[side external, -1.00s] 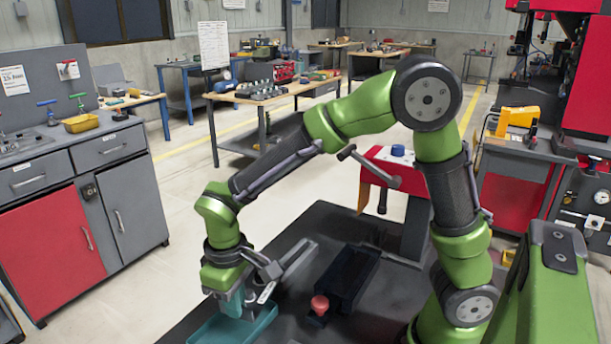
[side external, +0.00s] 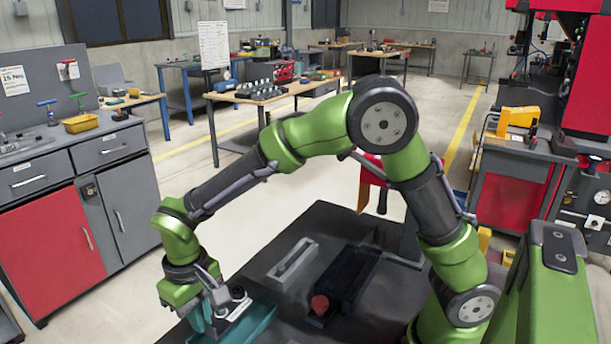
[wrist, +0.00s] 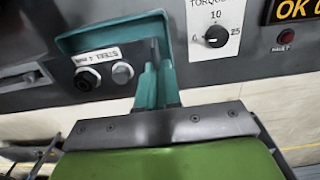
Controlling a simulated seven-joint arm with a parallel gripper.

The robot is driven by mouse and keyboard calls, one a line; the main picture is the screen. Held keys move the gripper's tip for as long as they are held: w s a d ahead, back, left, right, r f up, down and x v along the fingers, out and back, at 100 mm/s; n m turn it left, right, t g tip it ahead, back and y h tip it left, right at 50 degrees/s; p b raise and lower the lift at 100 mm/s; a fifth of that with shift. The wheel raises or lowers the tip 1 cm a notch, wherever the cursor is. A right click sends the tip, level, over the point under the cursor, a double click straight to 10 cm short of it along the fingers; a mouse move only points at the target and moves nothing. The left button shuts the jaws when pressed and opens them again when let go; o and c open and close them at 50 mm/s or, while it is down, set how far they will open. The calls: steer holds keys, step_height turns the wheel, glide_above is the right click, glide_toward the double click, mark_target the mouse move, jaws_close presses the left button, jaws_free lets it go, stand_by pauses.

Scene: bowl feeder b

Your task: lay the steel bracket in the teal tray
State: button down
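My gripper (side external: 203,322), with teal fingers, is low over the left end of the teal tray (side external: 262,326) in the side view. In the wrist view its fingers (wrist: 156,85) stand close together, and I cannot tell whether anything is between them. The tray's teal rim (wrist: 115,32) runs across the upper part of that view. A grey piece with a white label (side external: 238,310) shows just right of the fingers, over the tray. The bracket is not clearly visible elsewhere.
A grey slotted holder (side external: 292,264) lies on the dark bench top behind the tray. A long black box (side external: 352,278) stands right of it, with a red knob (side external: 319,304) at its near end. Bare bench lies between the holder and the tray.

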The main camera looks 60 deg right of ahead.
steer(key=shift+f, duration=2.2)
steer(key=shift+f, duration=0.8)
steer(key=c, duration=1.2)
jaws_free()
steer(key=shift+c, duration=0.2)
step_height(320, 180, up, 17)
steer(key=shift+w+f, duration=0.1)
